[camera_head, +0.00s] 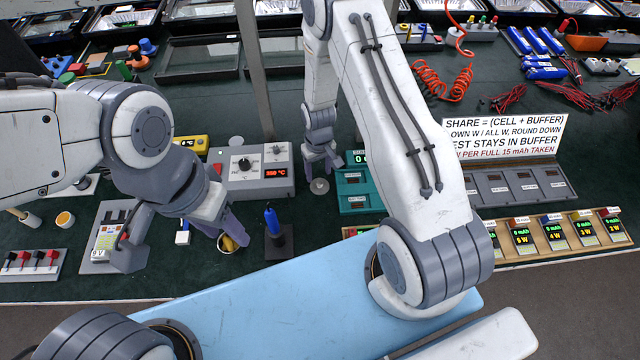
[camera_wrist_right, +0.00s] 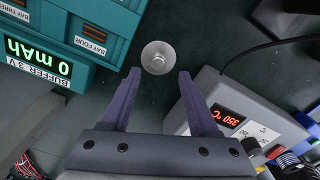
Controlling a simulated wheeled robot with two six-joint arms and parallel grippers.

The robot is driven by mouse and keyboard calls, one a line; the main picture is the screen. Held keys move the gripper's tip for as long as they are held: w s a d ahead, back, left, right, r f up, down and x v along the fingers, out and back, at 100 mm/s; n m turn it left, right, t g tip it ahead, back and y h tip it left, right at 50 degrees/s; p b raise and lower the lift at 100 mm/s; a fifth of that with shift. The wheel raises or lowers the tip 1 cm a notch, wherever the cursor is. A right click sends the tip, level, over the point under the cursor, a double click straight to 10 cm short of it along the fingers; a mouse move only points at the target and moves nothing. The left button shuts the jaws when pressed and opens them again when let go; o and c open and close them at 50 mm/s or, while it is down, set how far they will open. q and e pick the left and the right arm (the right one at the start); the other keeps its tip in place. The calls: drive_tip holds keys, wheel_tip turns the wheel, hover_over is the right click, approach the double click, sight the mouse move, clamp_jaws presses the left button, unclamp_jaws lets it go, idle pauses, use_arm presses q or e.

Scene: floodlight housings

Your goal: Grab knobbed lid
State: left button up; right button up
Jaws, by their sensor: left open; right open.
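The knobbed lid (camera_head: 319,186) is a small round grey disc lying on the dark green bench top. In the right wrist view the lid (camera_wrist_right: 157,57) shows as a pale disc with a lighter raised centre, just beyond the fingertips. My right gripper (camera_head: 320,163) is open above and beside the lid, and its fingers (camera_wrist_right: 159,75) point at it with nothing between them. My left gripper (camera_head: 226,238) is open, low over the bench at the left, at a small yellow-and-dark round item (camera_head: 229,243). The fingers partly hide that item, so I cannot tell whether they touch it.
A grey heater box (camera_head: 260,172) reading 350 stands left of the lid. The teal buffer box (camera_head: 358,180) stands close on its right. A blue-handled tool in a dark stand (camera_head: 277,240) is nearer the front. Bare bench surrounds the lid between the boxes.

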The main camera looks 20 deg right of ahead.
sight(320, 182)
wheel_tip(320, 182, down, 4)
drive_tip(key=shift+d+p, duration=0.15)
drive_tip(key=shift+p, duration=0.75)
drive_tip(key=shift+f, duration=0.55)
clamp_jaws()
